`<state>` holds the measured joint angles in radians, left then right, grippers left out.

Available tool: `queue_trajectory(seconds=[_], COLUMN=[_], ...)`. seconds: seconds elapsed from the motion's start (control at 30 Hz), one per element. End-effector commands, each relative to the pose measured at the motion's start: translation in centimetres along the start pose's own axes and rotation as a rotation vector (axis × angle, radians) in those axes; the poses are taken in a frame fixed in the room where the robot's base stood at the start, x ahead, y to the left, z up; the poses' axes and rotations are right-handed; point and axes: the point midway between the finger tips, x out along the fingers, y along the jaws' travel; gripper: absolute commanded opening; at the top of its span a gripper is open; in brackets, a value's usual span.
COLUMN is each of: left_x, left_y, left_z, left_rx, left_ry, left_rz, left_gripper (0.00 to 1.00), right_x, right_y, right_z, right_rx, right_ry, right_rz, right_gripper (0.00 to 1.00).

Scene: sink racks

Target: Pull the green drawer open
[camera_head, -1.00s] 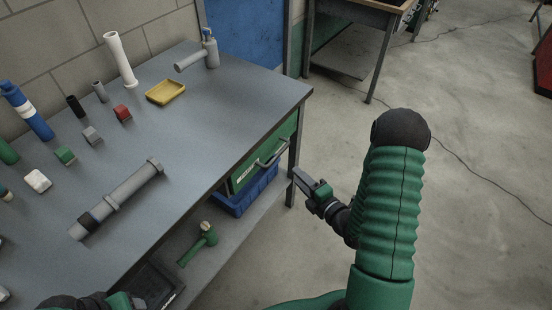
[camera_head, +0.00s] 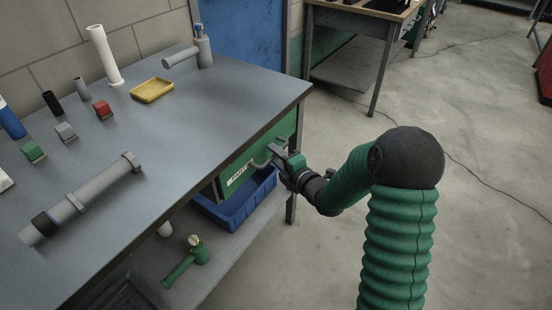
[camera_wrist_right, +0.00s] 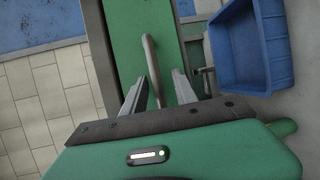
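The green drawer (camera_head: 236,181) is under the right end of the grey workbench, with a white label and a grey bar handle (camera_head: 258,164) on its front. It also shows in the right wrist view (camera_wrist_right: 128,35), with the handle (camera_wrist_right: 152,62) in front of it. My right gripper (camera_head: 272,152) is at the handle; in the right wrist view its two fingers (camera_wrist_right: 157,88) stand apart, one on each side of the handle. A gap shows between the handle and the fingers. My left gripper is out of view.
A blue bin (camera_head: 238,206) sits just below the drawer, on the lower shelf beside a green tool (camera_head: 186,262). The workbench top (camera_head: 200,130) holds a grey pipe (camera_head: 85,198), a yellow tray (camera_head: 152,90) and small blocks.

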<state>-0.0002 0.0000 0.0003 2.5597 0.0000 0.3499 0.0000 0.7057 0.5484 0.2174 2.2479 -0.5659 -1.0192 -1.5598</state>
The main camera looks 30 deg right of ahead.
Motion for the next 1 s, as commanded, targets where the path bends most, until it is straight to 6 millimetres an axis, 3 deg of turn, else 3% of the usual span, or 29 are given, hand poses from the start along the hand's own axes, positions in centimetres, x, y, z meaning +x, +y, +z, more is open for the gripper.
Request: queue_trajectory(seconds=[0.27, 0.53, 1.0], left_x=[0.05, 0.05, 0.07], left_y=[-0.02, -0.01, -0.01], left_z=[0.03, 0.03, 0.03], left_rx=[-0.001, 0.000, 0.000], left_ry=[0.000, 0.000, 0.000], left_rz=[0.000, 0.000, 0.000], left_gripper=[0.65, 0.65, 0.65], right_x=[0.38, 0.36, 0.34], right_y=[0.02, -0.04, -0.21], right_z=[0.03, 0.06, 0.08], right_rx=[0.000, 0.000, 0.001], right_ry=[0.000, -0.001, -0.001], right_rz=[0.001, 0.000, -0.004], right_gripper=[0.34, 0.00, 0.00])
